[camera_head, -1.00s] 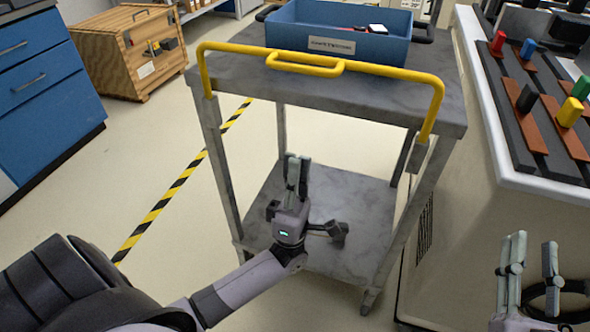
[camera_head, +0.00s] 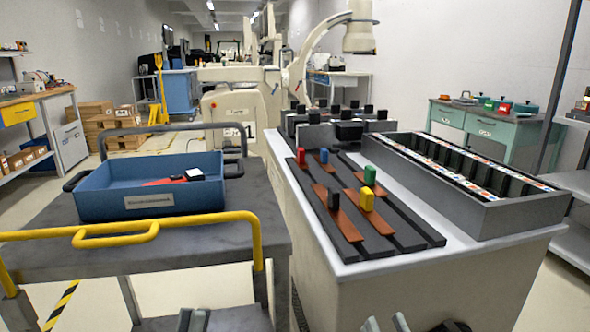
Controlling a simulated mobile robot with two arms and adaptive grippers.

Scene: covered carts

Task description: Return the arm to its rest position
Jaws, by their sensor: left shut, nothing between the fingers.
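My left gripper (camera_head: 193,320) shows only as fingertips at the bottom edge, in front of the grey cart. Its fingers are close together, shut and empty. My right gripper (camera_head: 386,325) shows only as two fingertips at the bottom edge, in front of the white-topped bench. Its fingertips are apart with nothing seen between them. The rest of both arms is out of view.
The grey cart (camera_head: 60,238) has a yellow handle (camera_head: 190,222) and carries a blue bin (camera_head: 150,203) with small items. The white-topped bench (camera_head: 400,262) holds coloured pegs on dark rails and a grey tray (camera_head: 490,218). Floor shows left of the cart.

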